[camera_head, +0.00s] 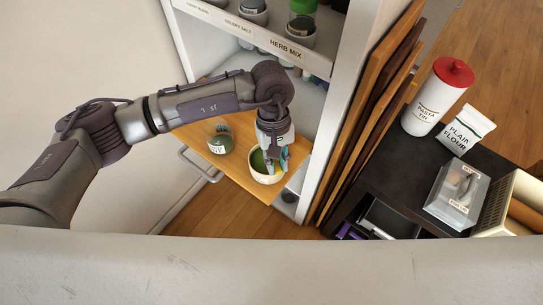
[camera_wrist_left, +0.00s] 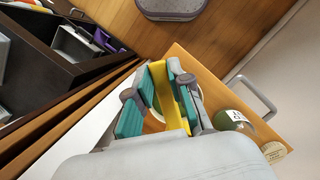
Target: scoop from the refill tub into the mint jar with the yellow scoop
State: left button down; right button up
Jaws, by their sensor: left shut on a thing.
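My left gripper (camera_head: 271,164) points down over the pull-out wooden board. In the left wrist view its teal fingers (camera_wrist_left: 161,76) are shut on the yellow scoop (camera_wrist_left: 174,112). A cream round tub (camera_head: 267,179) with green contents, apparently the refill tub, stands on the board under the gripper. The scoop's lower end is hidden, so I cannot tell how deep it reaches. A clear jar (camera_head: 219,139) with dark green contents and a white label, apparently the mint jar, stands left of the tub. The jar also shows in the left wrist view (camera_wrist_left: 231,119). My right gripper is not in view.
The wooden board (camera_head: 241,182) has a metal handle (camera_head: 196,168) at its front. Shelves with labelled jars (camera_head: 300,28) rise behind. Upright wooden boards (camera_head: 372,105) stand right of the shelf. A dark counter holds a pasta tin (camera_head: 437,97) and plain flour (camera_head: 465,131).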

pick_arm(q)
jog(key=shift+w+a+f+g+b, duration=0.15)
jog(key=shift+f+b, duration=0.25)
jog(key=shift+f, duration=0.25)
jog(key=shift+w+d+f+g+b, duration=0.15)
jog(key=shift+f+b, duration=0.2)
jog(key=shift+f, duration=0.25)
jog(key=g+b, duration=0.1)
jog(key=r+g+h+b, duration=0.1)
jog(key=b, duration=0.1)
jog(key=w+g+b, duration=0.1)
jog(key=b, duration=0.1)
jog(key=shift+w+a+r, duration=0.1)
jog(key=shift+a+r, duration=0.15)
jog(key=shift+w+a+r+g+h+b, duration=0.1)
jog(key=shift+w+r+g+h+b, duration=0.15)
jog(key=shift+g+b, duration=0.45)
jog(key=shift+r+g+b, duration=0.3)
jog(key=shift+r, duration=0.15)
jog(key=shift+f+b, duration=3.75)
jog(key=shift+b, duration=1)
